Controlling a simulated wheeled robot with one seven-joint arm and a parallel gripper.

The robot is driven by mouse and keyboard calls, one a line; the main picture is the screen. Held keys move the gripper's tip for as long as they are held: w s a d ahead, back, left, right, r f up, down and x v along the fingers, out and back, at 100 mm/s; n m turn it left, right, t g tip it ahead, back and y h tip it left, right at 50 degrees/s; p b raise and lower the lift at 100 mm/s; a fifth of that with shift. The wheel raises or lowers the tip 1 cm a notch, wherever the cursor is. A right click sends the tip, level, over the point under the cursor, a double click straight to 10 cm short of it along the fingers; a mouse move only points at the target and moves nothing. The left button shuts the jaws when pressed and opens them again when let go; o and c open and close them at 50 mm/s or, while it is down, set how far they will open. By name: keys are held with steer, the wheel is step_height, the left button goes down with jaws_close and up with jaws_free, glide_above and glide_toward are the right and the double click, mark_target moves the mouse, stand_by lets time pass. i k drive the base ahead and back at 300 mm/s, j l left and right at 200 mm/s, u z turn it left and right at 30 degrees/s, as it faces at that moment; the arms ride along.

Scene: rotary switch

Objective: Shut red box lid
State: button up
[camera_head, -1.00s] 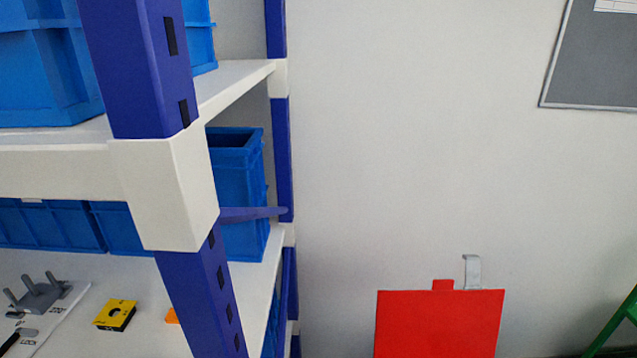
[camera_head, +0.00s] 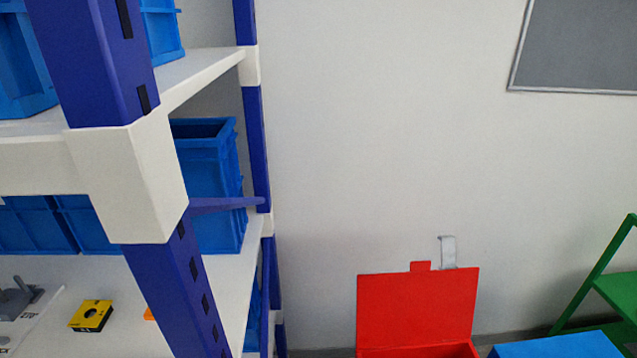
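The red box lid (camera_head: 418,307) stands open and upright near the bottom of the head view, in front of the wall. It has a small red tab on its top edge. The upper part of the red box (camera_head: 420,351) shows just below the lid at the frame's bottom edge; the rest of the box is cut off. A grey metal hook-like piece (camera_head: 448,252) shows just above the lid's top right edge. My gripper is not in view.
A blue and white shelf rack (camera_head: 130,180) with blue bins (camera_head: 207,190) fills the left side. A green step frame (camera_head: 600,285) and a blue surface (camera_head: 556,346) lie at the lower right. A grey board (camera_head: 575,48) hangs on the wall.

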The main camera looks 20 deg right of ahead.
mark_target(422, 305)
steer(key=l+z, duration=0.25)
steer(key=l, duration=0.4)
steer(key=i+l+z, duration=0.2)
steer(key=l, duration=0.45)
steer(key=k+l, duration=0.05)
